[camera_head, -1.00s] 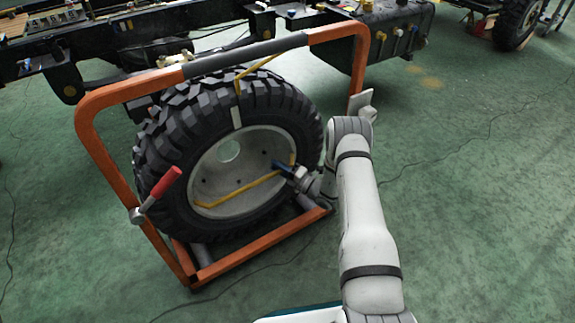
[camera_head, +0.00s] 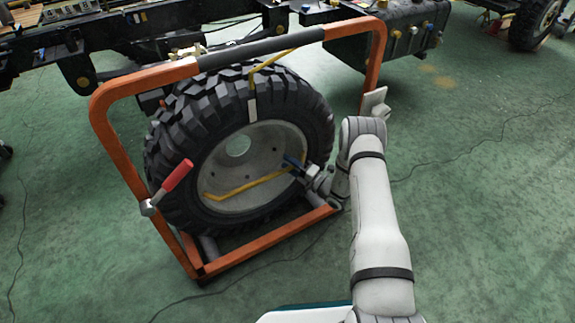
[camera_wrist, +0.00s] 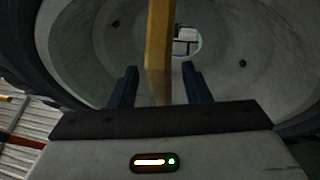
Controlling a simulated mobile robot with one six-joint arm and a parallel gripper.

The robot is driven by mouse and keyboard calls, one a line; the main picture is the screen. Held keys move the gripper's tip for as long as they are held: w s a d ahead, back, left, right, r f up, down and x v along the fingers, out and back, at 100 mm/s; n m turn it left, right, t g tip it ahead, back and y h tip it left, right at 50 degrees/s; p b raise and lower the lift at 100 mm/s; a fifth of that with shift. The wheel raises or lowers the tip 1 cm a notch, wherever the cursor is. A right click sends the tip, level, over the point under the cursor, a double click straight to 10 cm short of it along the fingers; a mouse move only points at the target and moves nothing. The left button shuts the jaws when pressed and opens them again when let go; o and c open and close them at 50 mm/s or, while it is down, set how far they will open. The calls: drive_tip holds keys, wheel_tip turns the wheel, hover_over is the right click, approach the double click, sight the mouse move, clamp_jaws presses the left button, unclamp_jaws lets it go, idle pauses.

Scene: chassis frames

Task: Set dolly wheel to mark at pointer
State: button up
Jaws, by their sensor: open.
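The dolly wheel (camera_head: 170,150) is a large black knobbly tyre with a grey rim (camera_head: 262,145), upright in an orange frame (camera_head: 115,150). A pale strip, seemingly the mark (camera_head: 252,110), lies on the upper tyre sidewall. A yellow bent rod, seemingly the pointer (camera_head: 252,80), hangs from the top bar and ends just above the strip. A yellow bar (camera_head: 232,190) crosses the rim. My gripper (camera_head: 292,162) is at its right end. In the wrist view my gripper (camera_wrist: 158,88) is open, with the yellow bar (camera_wrist: 158,50) between its blue fingers; contact is unclear.
A red-handled lever (camera_head: 176,177) sits on the frame's left post. A black vehicle chassis (camera_head: 150,38) with a dark tank (camera_head: 405,38) stands behind. Green floor (camera_head: 480,200) is clear to the right, apart from a thin cable.

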drive_tip(key=p+v, duration=0.2)
drive_tip(key=v, duration=0.5)
drive_tip(key=shift+s+d, duration=0.25)
drive_tip(key=shift+s+f, duration=0.1)
drive_tip(key=shift+f, duration=0.05)
